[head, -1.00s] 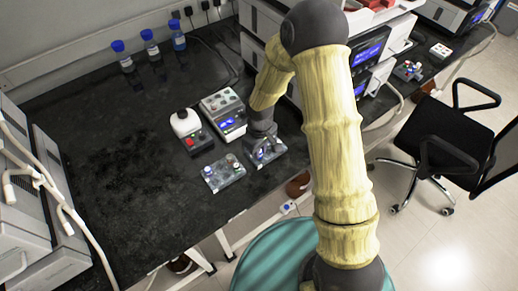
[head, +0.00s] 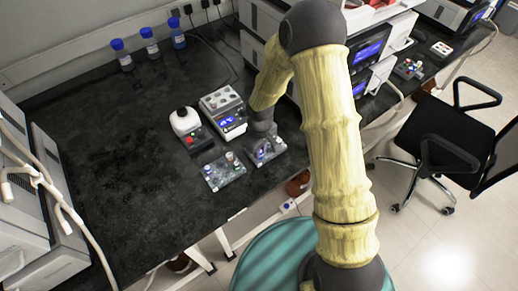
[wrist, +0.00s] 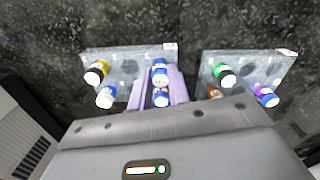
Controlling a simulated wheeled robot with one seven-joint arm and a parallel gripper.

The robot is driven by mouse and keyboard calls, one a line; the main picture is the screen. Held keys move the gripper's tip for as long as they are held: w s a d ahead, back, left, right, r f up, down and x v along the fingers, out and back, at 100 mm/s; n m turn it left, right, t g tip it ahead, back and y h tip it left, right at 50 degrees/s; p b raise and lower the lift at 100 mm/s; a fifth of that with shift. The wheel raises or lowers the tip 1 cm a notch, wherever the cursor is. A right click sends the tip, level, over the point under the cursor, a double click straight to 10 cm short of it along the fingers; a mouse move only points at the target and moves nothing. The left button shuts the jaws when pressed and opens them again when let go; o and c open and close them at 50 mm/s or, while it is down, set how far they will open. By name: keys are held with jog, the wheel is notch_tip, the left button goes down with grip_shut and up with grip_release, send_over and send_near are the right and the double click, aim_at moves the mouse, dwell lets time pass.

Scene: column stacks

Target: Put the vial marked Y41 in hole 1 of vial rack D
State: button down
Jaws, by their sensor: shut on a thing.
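The left rack (wrist: 127,54) also holds a yellow-and-black vial (wrist: 96,72) and another blue-capped vial (wrist: 106,96). The right rack (wrist: 245,60) holds green (wrist: 224,74), orange (wrist: 213,91) and purple-blue (wrist: 266,95) vials. Vial marks and rack letters are too small to read. In the head view my gripper (head: 263,140) is over the right-hand rack (head: 279,147).
In the head view a second rack (head: 223,176) stands to the left. A white-topped device (head: 184,122) and a grey block with several wells (head: 222,101) stand behind. Blue-capped bottles (head: 149,42) line the back wall. The bench (head: 110,150) at left is clear.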

jog(key=shift+f, duration=0.3)
jog(key=c, duration=0.9)
grip_release()
jog(key=shift+r, duration=0.1)
jog(key=shift+w+r+p, duration=0.2)
jog(key=shift+r+p, duration=0.75)
jog(key=shift+r, duration=0.25)
jog(key=shift+s+a+r+p, duration=0.15)
jog(key=shift+r+p, duration=0.2)
jog(key=shift+r, duration=0.05)
jog(key=shift+d+r+p, duration=0.3)
jog(key=shift+r+p, duration=0.2)
jog(key=shift+r, duration=0.1)
jog(key=shift+s+a+r+p, duration=0.1)
jog(key=shift+r+p, duration=0.5)
jog(key=shift+r, duration=0.15)
